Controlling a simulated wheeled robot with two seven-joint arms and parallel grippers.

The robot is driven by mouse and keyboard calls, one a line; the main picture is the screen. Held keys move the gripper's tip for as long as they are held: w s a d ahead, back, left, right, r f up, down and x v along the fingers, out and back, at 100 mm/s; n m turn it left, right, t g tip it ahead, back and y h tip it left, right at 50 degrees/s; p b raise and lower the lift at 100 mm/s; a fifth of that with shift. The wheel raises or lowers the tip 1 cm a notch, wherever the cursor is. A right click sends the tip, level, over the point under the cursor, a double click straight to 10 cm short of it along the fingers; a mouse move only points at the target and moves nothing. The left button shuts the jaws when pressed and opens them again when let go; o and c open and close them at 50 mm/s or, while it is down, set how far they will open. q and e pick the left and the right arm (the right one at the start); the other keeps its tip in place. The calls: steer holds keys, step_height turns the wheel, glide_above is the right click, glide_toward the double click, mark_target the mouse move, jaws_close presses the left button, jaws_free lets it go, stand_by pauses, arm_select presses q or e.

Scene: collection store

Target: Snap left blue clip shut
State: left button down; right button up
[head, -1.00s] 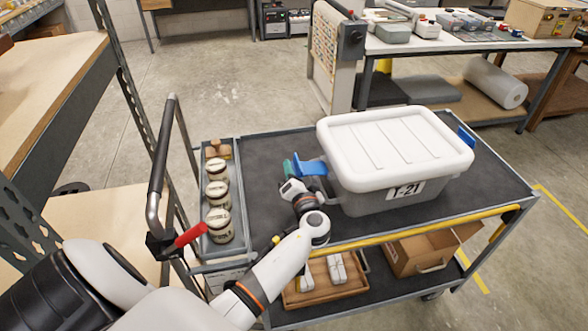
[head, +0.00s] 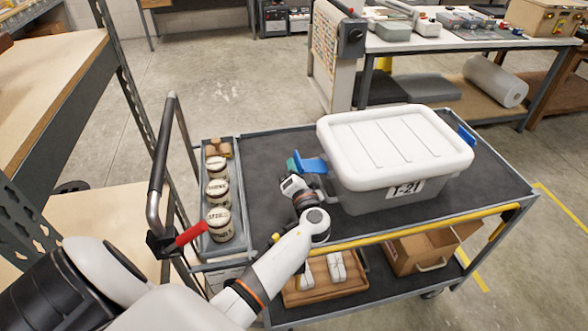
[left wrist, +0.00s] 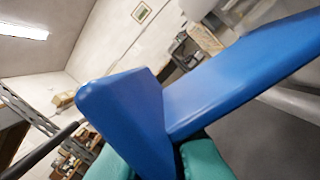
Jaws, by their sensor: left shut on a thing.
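A grey bin with a white lid (head: 395,140), labelled T-21, stands on the dark top of the cart. The left blue clip (head: 312,165) sticks out from the bin's left side, swung outward and open. My left gripper (head: 293,165), with teal fingertips, is at the outer end of this clip and shut on it. In the left wrist view the blue clip (left wrist: 230,85) fills the middle, with the teal fingertips (left wrist: 200,160) against its lower side. The second blue clip (head: 466,135) shows at the bin's right side. My right gripper is not in view.
A narrow tray (head: 222,243) with several labelled jars (head: 218,190) lies along the cart's left end, near the cart handle (head: 163,160) and a red lever (head: 191,235). The cart top (head: 265,210) is clear between tray and bin.

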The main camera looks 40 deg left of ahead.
mark_target(300, 159)
arm_select(q)
steer(key=r+m, duration=0.1)
steer(key=m, duration=0.1)
steer(key=r+m+p, duration=0.1)
steer(key=shift+w+d+r+m, duration=0.25)
steer(key=shift+r+m, duration=0.05)
steer(key=shift+r, duration=0.05)
steer(key=shift+w+d+r+m, duration=0.2)
steer(key=shift+w+r+m, duration=0.1)
steer(key=shift+r+m, duration=0.3)
steer(key=shift+w+d+r, duration=0.1)
steer(key=shift+w+r, duration=0.05)
steer(key=shift+r, duration=0.15)
steer(key=c, duration=1.5)
jaws_free()
steer(key=shift+d, duration=0.1)
